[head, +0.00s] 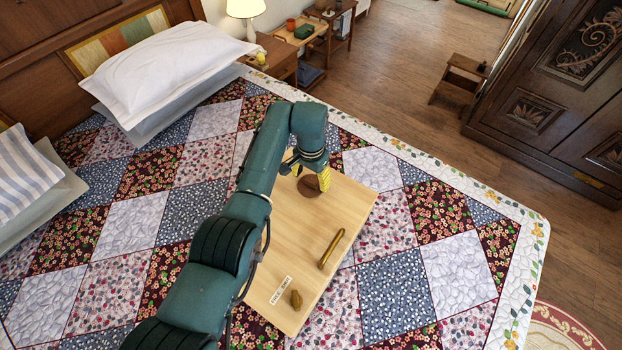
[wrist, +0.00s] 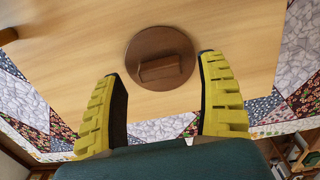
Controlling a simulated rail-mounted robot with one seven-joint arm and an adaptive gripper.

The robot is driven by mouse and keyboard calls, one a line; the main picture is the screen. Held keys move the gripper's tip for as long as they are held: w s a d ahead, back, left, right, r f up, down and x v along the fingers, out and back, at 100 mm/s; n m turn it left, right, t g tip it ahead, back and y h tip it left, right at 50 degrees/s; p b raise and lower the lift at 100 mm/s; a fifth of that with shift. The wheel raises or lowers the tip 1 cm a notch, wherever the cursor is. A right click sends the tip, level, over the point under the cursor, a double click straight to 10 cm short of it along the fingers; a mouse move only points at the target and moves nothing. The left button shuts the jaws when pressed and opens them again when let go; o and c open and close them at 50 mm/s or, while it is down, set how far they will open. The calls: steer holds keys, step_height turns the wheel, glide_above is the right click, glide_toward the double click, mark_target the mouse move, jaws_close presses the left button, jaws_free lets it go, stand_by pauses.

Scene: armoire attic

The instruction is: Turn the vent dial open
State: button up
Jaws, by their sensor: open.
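A round brown dial (head: 309,187) with a raised bar grip is set on a light wooden board (head: 345,205) lying on the bed. The dial also shows in the wrist view (wrist: 160,45), its bar running nearly left to right with a slight tilt. My gripper (head: 309,172) is open, its yellow ribbed fingers spread wide. In the wrist view my gripper (wrist: 161,68) has one finger on each side of the dial, and nothing is held. Contact with the dial cannot be made out. In the head view my fingers and arm partly hide the dial.
The board also carries a long brass bar handle (head: 332,248), a small brass knob (head: 296,299) and a white label (head: 281,290), too small to read. A patchwork quilt (head: 390,290) surrounds the board. Pillows (head: 165,70) lie at the upper left.

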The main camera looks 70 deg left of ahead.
steer(key=shift+f, duration=1)
steer(key=c, duration=1.2)
